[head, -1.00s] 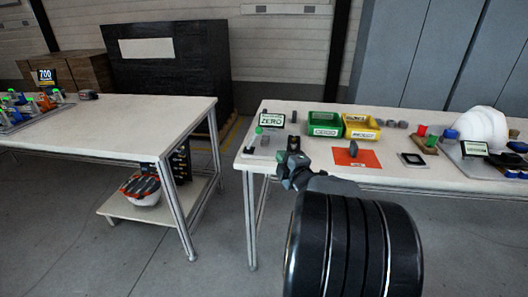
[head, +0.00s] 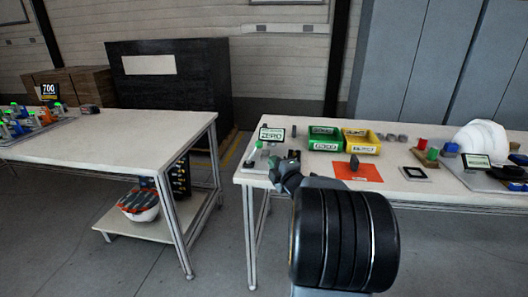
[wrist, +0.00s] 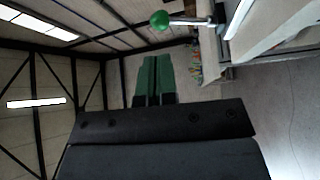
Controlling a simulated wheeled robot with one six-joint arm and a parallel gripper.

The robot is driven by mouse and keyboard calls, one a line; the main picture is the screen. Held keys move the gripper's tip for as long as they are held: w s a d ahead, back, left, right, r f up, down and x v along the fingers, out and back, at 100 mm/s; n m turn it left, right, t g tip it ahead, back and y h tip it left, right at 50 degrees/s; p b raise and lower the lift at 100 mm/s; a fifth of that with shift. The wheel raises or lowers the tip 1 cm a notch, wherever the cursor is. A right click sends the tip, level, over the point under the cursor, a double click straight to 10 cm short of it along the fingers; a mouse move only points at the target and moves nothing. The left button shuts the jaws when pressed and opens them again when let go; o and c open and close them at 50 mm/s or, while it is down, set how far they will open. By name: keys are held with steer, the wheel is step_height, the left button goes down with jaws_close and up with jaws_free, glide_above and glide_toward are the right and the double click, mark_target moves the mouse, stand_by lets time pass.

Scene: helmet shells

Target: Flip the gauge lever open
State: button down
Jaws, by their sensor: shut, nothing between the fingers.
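The gauge lever shows in the head view as a pale rod topped by a green ball knob (head: 258,144), at the left end of the right-hand table. It stands up from its base, leaning slightly right. In the wrist view the green knob (wrist: 160,20) and its rod (wrist: 190,21) lie beyond my fingertips, apart from them. My gripper (head: 275,162) is just right of the lever in the head view. Its green fingers (wrist: 153,80) are together and empty. The exact gap to the knob cannot be told.
A ZERO sign (head: 271,134) stands just behind the lever. Green (head: 324,146) and yellow (head: 361,149) bins, an orange mat (head: 357,171) and a white helmet shell (head: 482,137) stand farther right. Another table (head: 130,130) is at the left, across a floor gap.

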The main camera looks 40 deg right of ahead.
mark_target(261, 146)
steer(key=w, duration=0.5)
steer(key=w+d, duration=0.1)
steer(key=w, duration=0.1)
steer(key=shift+w+d+r, duration=0.1)
steer(key=shift+w+r, duration=0.25)
steer(key=shift+r, duration=0.1)
